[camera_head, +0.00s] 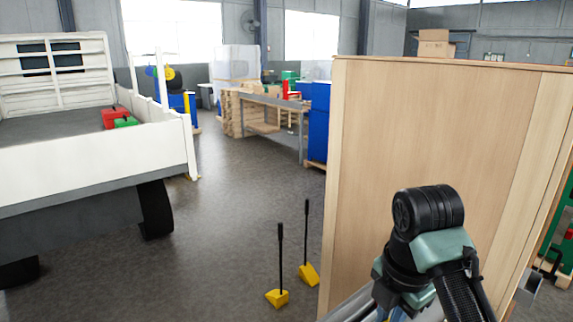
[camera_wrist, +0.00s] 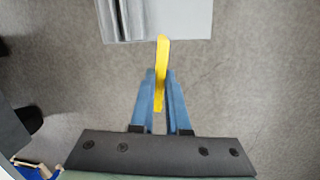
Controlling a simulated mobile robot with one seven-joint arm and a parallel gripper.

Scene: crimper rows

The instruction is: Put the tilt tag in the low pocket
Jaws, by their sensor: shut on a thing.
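My gripper (camera_wrist: 161,82) is shut on a thin yellow piece, which I take to be the tilt tag (camera_wrist: 162,60), between its two blue fingers in the wrist view. The tag's far end overlaps the lower edge of a pale grey block (camera_wrist: 180,20) with ridges on its left side. I cannot tell whether they touch, or whether this block has the low pocket. In the head view my arm is at the lower right, in front of a tall wooden panel (camera_head: 430,130). The fingertips and the tag are not visible there.
Two yellow wedges (camera_head: 277,298) (camera_head: 308,274) with upright black handles stand on the floor left of the panel. A white flatbed truck (camera_head: 90,155) carries red and green cases (camera_head: 118,116). A workbench (camera_head: 275,102) stands farther back. Open floor (camera_head: 225,200) lies between truck and panel.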

